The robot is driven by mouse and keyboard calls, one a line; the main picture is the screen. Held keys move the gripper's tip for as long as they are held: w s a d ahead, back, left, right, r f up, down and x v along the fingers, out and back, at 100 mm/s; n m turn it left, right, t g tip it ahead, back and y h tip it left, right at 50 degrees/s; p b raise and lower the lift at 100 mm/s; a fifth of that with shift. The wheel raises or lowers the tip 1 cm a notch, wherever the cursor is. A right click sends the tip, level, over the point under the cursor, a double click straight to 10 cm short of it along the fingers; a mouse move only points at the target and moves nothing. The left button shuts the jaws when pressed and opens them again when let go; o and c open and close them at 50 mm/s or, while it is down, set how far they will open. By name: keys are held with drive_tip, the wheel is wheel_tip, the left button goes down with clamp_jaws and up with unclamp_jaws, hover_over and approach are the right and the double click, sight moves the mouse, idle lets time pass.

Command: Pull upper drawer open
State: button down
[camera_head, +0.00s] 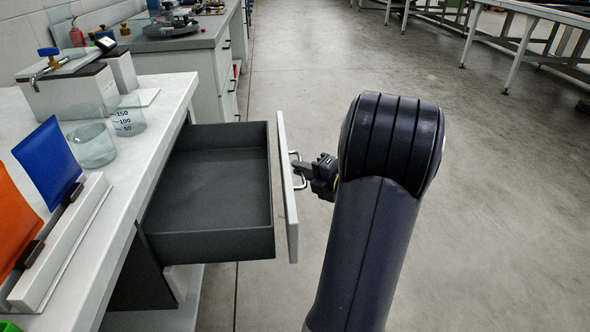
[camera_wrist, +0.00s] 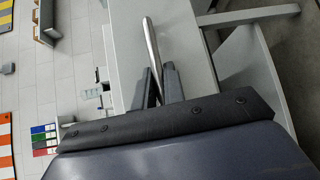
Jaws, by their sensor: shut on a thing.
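The upper drawer (camera_head: 208,190) is pulled well out from under the white worktop in the head view. Its dark grey inside looks empty. Its pale front panel (camera_head: 286,190) carries a metal bar handle (camera_head: 302,170) on its outer face. My gripper (camera_head: 299,170) is at the handle, to the right of the panel, shut on it. In the wrist view the handle (camera_wrist: 152,48) runs as a silver bar down between the two dark fingers (camera_wrist: 160,86). My arm hides part of the floor to the right of the drawer.
The worktop (camera_head: 165,92) holds glass beakers (camera_head: 92,145), a blue panel (camera_head: 48,160) and an orange panel in a white holder. A second bench (camera_head: 205,40) stands behind. The floor (camera_head: 480,200) to the right is open, with metal tables (camera_head: 530,15) at the far right.

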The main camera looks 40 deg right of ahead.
drive_tip(key=c, duration=1.5)
unclamp_jaws()
drive_tip(key=p+v, duration=0.2)
drive_tip(key=v, duration=0.8)
drive_tip(key=shift+s+p, duration=0.3)
drive_tip(key=shift+s, duration=0.1)
drive_tip(key=b+x, duration=0.2)
drive_tip(key=x, duration=0.8)
drive_tip(key=shift+w+b, duration=0.3)
drive_tip(key=shift+w, duration=0.15)
drive_tip(key=shift+a, duration=0.1)
